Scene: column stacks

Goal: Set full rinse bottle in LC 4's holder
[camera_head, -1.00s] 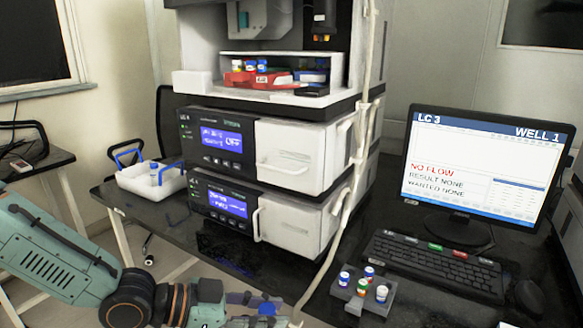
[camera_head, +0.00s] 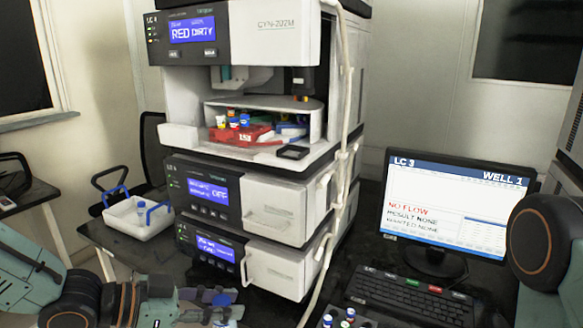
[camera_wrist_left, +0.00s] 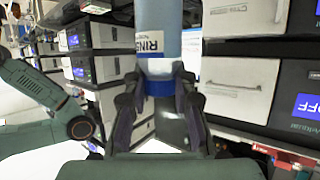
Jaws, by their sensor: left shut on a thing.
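My left gripper (camera_head: 215,302) is low in the head view, in front of the instrument stack. In the left wrist view the left gripper (camera_wrist_left: 158,82) is shut on the rinse bottle (camera_wrist_left: 158,18), a pale blue cylinder with a white label reading "RINS". A dark blue band sits between the fingers. In the head view the bottle is hard to make out. The LC 4 stack (camera_head: 265,205) stands in the middle, its top display reading "RED DIRTY". I cannot make out which part is the bottle holder. My right gripper is not in view; part of my right arm shows at the right edge.
A white tray (camera_head: 122,229) with blue handles and a small bottle in it stands left of the stack. Red and blue items sit in the open bay (camera_head: 245,130). A pale tube (camera_head: 345,120) hangs down the stack's right edge. A monitor (camera_head: 455,210) and keyboard (camera_head: 410,296) stand right.

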